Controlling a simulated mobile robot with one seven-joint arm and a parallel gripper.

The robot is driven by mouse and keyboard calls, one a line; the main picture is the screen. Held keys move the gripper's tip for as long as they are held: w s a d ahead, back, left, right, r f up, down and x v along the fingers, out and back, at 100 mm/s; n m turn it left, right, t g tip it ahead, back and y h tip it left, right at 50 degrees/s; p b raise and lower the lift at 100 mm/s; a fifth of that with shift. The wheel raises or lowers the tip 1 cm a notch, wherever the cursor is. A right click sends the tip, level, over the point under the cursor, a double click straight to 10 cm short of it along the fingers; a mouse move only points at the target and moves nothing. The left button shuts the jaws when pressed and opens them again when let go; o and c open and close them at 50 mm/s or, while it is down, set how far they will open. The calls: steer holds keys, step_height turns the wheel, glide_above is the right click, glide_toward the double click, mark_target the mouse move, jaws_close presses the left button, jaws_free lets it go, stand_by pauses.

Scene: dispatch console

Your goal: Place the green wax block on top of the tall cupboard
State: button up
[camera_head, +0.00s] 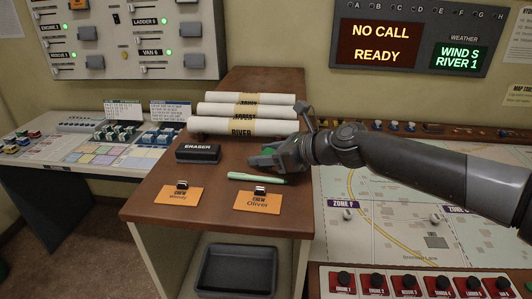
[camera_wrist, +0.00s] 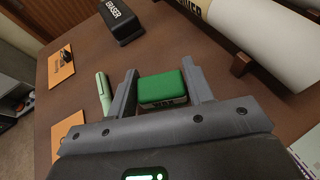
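The green wax block (camera_wrist: 163,88) lies between my two fingers in the wrist view, green on top with a pale lower edge. My gripper (camera_wrist: 160,86) has one finger on each side, very close to the block. Whether both fingers press on it is unclear. In the head view my gripper (camera_head: 262,160) is low over the brown top of the tall cupboard (camera_head: 220,218), and a bit of green shows at its fingers. The block is mostly hidden there, and I cannot tell whether it rests on the top.
A green marker (camera_head: 256,178) lies just in front of my gripper. A black eraser (camera_head: 198,153) is to the left, and rolled papers (camera_head: 243,126) lie behind. Orange name cards (camera_head: 258,201) with clips lie near the front edge. A map table (camera_head: 385,225) is on the right.

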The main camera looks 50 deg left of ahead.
steer(key=o, duration=0.3)
steer(key=shift+r, duration=0.15)
steer(key=v, duration=1.2)
steer(key=shift+w, duration=0.1)
stand_by(0.3)
